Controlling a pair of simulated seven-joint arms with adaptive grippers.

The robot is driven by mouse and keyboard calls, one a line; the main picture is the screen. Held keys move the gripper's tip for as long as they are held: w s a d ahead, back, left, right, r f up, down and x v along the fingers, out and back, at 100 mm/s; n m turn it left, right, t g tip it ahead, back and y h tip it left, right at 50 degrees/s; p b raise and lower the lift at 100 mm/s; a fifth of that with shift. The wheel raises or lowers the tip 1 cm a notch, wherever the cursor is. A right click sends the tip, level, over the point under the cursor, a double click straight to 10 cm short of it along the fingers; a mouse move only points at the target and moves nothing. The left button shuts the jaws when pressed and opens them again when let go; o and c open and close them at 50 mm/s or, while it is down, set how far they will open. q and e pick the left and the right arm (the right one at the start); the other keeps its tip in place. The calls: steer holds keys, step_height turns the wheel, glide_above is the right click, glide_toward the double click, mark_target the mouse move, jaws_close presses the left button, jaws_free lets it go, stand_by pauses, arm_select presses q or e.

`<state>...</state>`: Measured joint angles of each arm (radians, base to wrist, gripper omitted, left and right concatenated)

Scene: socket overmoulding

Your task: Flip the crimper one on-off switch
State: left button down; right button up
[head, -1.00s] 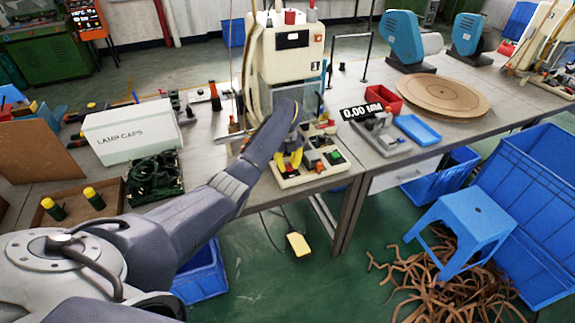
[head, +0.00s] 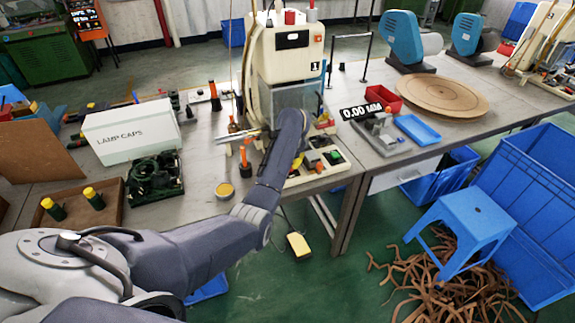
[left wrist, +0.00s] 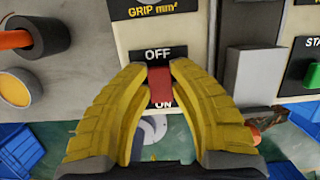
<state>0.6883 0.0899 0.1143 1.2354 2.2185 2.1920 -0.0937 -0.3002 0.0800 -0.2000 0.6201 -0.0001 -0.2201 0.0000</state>
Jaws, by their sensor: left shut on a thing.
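The crimper one (head: 290,50) is a cream machine with a "1" label, standing on the bench at the top middle of the head view. In the left wrist view its red on-off switch (left wrist: 160,88) sits on a pale panel, with a black OFF label (left wrist: 158,54) above and an ON label, partly covered, below. My left gripper (left wrist: 159,70) has its yellow fingers on either side of the red switch, tips close together and shut on it. In the head view my forearm hides the switch and most of the gripper. My right gripper is in neither view.
A green button (left wrist: 312,76) is on a panel to the right, past a grey block (left wrist: 250,78). A black-capped orange tool (left wrist: 35,38) and a round yellow pot (left wrist: 18,88) are at left. A lamp caps box (head: 130,132) stands on the bench.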

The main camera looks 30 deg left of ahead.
arm_select(q)
steer(key=shift+d, duration=0.1)
stand_by(0.3)
steer(key=c, duration=1.2)
jaws_free()
steer(key=shift+o, duration=0.2)
steer(key=v, duration=1.1)
steer(key=shift+r, duration=0.4)
steer(key=shift+s+d, duration=0.1)
